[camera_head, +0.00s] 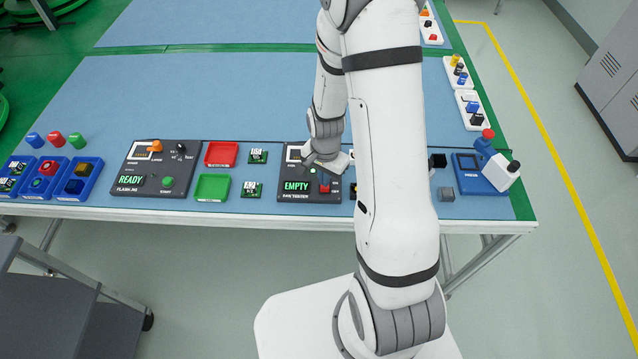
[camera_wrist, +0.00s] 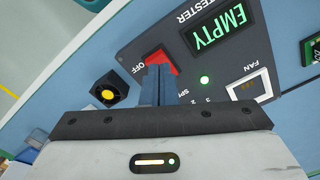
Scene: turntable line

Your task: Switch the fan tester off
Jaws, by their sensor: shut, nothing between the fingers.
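The fan tester (camera_head: 291,196) is a dark box on the blue table, with a green display reading EMPTY. In the wrist view its panel (camera_wrist: 215,62) carries a red switch (camera_wrist: 170,60) beside the word OFF, and a lit green lamp (camera_wrist: 204,79). My gripper (camera_wrist: 159,70) is shut and empty, its blue-grey fingertips at the red switch and covering part of it. I cannot tell whether they touch it or which way the switch is tipped. In the head view my gripper (camera_head: 324,178) is over the tester's right part, and my arm hides what lies farther right.
A black fan with a yellow hub (camera_wrist: 110,88) lies beside the tester. The FAN socket (camera_wrist: 248,89) is on the panel. Red (camera_head: 221,154) and green (camera_head: 212,187) trays and the flashing jig (camera_head: 150,185) stand to the left. A blue press (camera_head: 470,180) stands to the right.

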